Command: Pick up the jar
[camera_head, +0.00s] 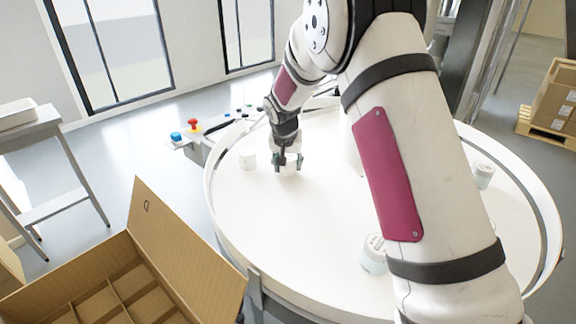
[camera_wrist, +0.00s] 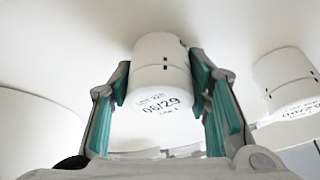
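The white jar (camera_wrist: 160,75) stands upright on the round white table (camera_head: 318,235), its printed lid facing the wrist camera. My gripper (camera_wrist: 160,85) is lowered around it, one teal-padded finger on each side. The fingers look open, with the pads very close to the jar's sides; contact is hard to make out. In the head view my gripper (camera_head: 288,163) is over the table's far left part, and its fingers partly hide the jar (camera_head: 289,171).
Other white jars stand at the left (camera_head: 249,159), near my forearm (camera_head: 373,254) and at the right (camera_head: 484,175). The wrist view shows a neighbouring jar (camera_wrist: 288,82) to the right and a larger white round object (camera_wrist: 40,130) at left. An open divided carton (camera_head: 185,245) is front left.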

